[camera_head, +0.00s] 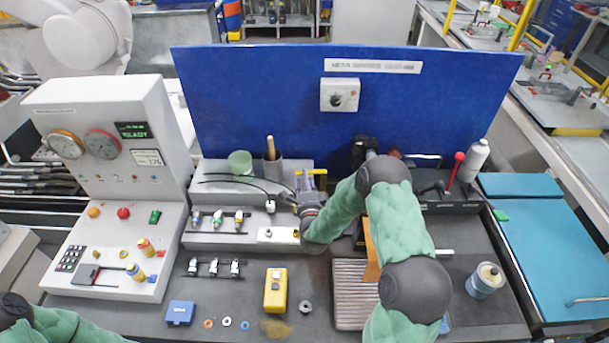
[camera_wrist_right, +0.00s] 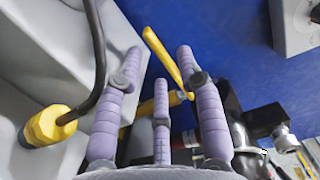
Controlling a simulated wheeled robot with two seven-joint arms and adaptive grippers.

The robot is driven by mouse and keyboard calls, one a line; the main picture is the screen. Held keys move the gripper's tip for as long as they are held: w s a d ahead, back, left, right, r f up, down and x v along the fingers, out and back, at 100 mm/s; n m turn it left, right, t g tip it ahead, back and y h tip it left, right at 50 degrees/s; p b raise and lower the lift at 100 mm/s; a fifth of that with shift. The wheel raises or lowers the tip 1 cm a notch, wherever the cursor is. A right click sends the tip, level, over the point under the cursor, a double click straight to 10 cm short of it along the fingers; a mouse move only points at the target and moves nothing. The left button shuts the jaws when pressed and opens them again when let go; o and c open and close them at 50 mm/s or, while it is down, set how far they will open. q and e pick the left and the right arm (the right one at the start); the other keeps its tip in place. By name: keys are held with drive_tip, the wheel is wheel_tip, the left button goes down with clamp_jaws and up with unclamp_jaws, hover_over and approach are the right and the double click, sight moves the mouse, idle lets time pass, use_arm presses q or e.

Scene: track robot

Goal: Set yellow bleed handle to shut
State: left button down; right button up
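The yellow bleed handle (camera_head: 318,171) is a small yellow bar at the back of the bench, in front of the blue panel. In the right wrist view the handle (camera_wrist_right: 163,52) is a slanted yellow lever running from upper left to lower right. My right gripper (camera_head: 311,186) is at the handle, its fingers partly covering it. In the wrist view the purple fingers of the right gripper (camera_wrist_right: 160,64) are spread, with the lever showing between their tips. I cannot tell whether they touch it. My left gripper is out of view; only part of my left arm shows at lower left.
A black hose with a yellow fitting (camera_wrist_right: 48,125) is close left of the fingers. A dark valve body (camera_wrist_right: 240,125) is on their right. A grey switch box (camera_head: 340,95) is on the blue panel. A red-knobbed lever (camera_head: 457,165) and a white bottle (camera_head: 474,160) stand further right.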

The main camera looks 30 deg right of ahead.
drive_tip(key=shift+x, duration=1.6)
clamp_jaws()
drive_tip(key=shift+d, duration=0.1)
